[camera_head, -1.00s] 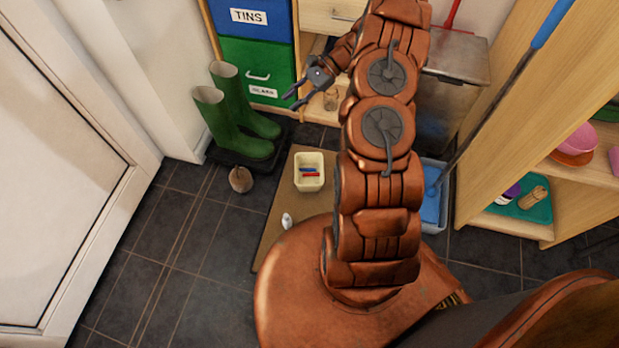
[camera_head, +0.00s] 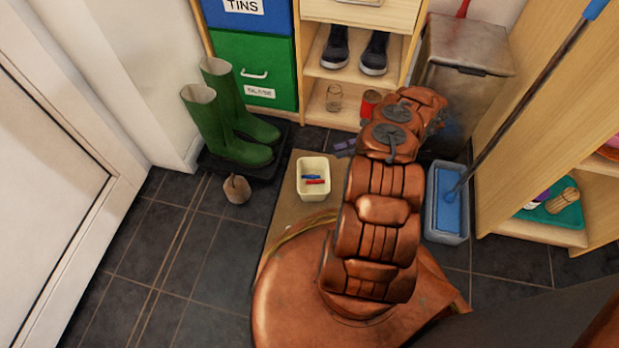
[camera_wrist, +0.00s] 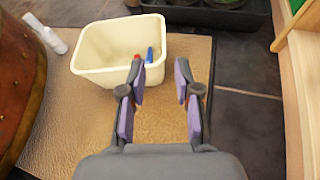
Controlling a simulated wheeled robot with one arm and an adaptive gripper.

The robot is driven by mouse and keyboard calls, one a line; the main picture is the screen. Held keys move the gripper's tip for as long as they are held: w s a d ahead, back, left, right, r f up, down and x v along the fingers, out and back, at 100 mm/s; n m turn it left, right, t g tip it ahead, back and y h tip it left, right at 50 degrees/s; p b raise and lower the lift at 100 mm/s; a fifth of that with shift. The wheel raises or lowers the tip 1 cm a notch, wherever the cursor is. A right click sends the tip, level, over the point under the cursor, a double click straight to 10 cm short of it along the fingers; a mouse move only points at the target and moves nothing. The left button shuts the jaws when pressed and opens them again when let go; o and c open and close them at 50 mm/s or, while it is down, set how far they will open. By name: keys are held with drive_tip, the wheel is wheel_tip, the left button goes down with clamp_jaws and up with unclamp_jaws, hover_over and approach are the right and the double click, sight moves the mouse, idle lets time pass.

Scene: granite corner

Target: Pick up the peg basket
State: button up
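The peg basket is a small cream tub (camera_head: 314,194) on a brown mat, with a few red and blue pegs inside. In the wrist view the basket (camera_wrist: 104,76) stands upright at the upper left, its right side behind my left finger. My gripper (camera_wrist: 160,78) is open and empty, its purple-padded fingers apart over the mat. The left fingertip overlaps the basket's near right corner; I cannot tell whether it touches. In the head view my gripper (camera_head: 345,147) shows only as small purple pads, right of and beyond the basket, mostly hidden by my arm.
The mat (camera_head: 288,207) lies on dark tiles. Green boots (camera_head: 232,140) stand on a black tray at the back left. A brown round object (camera_head: 237,189) sits left of the mat. A blue-grey bucket (camera_head: 447,225) with a mop stands right. A white item (camera_wrist: 45,33) lies left of the basket.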

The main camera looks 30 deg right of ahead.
sight(311, 159)
drive_tip(key=b+x, duration=0.2)
drive_tip(key=x, duration=0.2)
drive_tip(key=b+x, duration=0.2)
drive_tip(key=x, duration=0.2)
drive_tip(key=b+x, duration=0.2)
drive_tip(key=x, duration=0.2)
drive_tip(key=shift+d+f, duration=0.1)
drive_tip(key=shift+f, duration=0.15)
clamp_jaws()
idle(0.3)
